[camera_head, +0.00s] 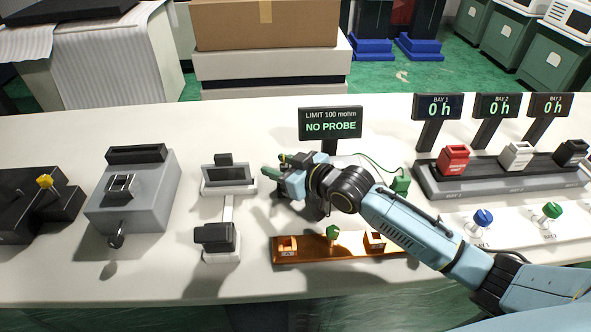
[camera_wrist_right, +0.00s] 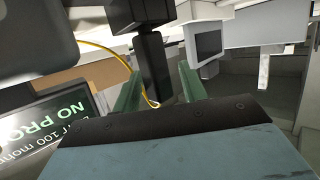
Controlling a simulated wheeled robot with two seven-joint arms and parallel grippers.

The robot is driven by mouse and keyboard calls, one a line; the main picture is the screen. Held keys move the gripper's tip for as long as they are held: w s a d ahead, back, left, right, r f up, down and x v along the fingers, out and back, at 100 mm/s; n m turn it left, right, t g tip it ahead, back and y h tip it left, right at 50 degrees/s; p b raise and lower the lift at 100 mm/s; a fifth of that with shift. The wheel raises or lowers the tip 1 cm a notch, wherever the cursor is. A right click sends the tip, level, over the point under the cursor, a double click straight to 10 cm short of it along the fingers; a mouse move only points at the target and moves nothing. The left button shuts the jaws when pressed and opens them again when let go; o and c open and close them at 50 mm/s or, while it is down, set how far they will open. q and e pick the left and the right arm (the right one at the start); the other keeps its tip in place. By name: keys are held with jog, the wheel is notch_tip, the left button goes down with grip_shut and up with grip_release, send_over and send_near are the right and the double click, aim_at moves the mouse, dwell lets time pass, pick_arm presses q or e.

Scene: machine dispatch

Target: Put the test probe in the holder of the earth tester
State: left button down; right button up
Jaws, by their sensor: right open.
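The earth tester's display (camera_head: 330,124) reads "LIMIT 100 mohm" and "NO PROBE"; it also shows upside down in the right wrist view (camera_wrist_right: 68,130). Much of the tester's dark body is hidden behind my right arm. My right gripper (camera_head: 270,174) is open, left of and below the display. In the right wrist view, a dark upright piece (camera_wrist_right: 156,68) stands between its green fingers (camera_wrist_right: 160,92), with a yellow lead by its lower end; I cannot tell whether this is the test probe. A green block (camera_head: 400,185) with a thin green lead sits right of my arm. My left gripper is out of view.
A copper bar (camera_head: 303,258) lies in front of my right arm. A white instrument (camera_head: 228,187) stands left of the gripper, then a grey box (camera_head: 140,200) with a lever. A black rack (camera_head: 430,184) with coloured modules stands right.

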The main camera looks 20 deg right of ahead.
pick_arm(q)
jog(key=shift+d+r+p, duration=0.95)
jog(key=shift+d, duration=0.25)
pick_arm(e)
jog(key=v, duration=1.1)
jog(key=shift+s+d, duration=0.25)
jog(key=shift+s, duration=0.05)
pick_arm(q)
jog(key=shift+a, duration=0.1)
